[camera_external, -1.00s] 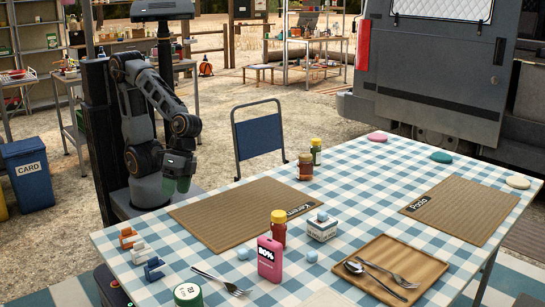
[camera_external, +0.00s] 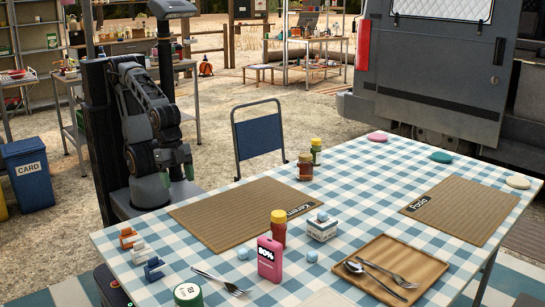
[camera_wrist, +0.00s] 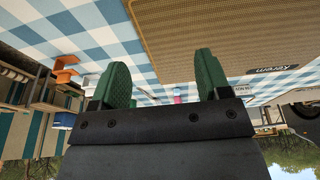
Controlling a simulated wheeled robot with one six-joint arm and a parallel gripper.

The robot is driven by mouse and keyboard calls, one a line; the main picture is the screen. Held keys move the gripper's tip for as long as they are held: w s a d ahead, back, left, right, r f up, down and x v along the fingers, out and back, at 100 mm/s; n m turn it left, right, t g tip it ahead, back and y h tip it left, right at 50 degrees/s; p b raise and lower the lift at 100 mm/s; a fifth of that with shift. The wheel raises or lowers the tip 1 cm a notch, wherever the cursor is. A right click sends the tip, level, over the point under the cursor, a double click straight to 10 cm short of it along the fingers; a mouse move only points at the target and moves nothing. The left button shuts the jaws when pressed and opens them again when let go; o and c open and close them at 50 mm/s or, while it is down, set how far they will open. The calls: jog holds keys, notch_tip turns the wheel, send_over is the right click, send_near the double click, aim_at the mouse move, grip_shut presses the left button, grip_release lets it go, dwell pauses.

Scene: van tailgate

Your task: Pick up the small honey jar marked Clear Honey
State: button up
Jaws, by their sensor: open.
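Three small jars stand upright on the checked table; none of their labels is readable, so I cannot tell which says Clear Honey. My gripper (camera_external: 178,174) is beyond the table's left edge, well away from the jars. In the wrist view its green fingers (camera_wrist: 162,82) are spread apart with nothing held.
A small white box (camera_external: 322,231), wooden tray (camera_external: 420,265), fork (camera_external: 222,282) and coloured clips (camera_external: 139,253) are on the table. A blue chair (camera_external: 257,136) stands at the far edge.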

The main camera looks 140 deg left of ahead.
aim_at(306, 155)
jog(key=shift+o, duration=0.3)
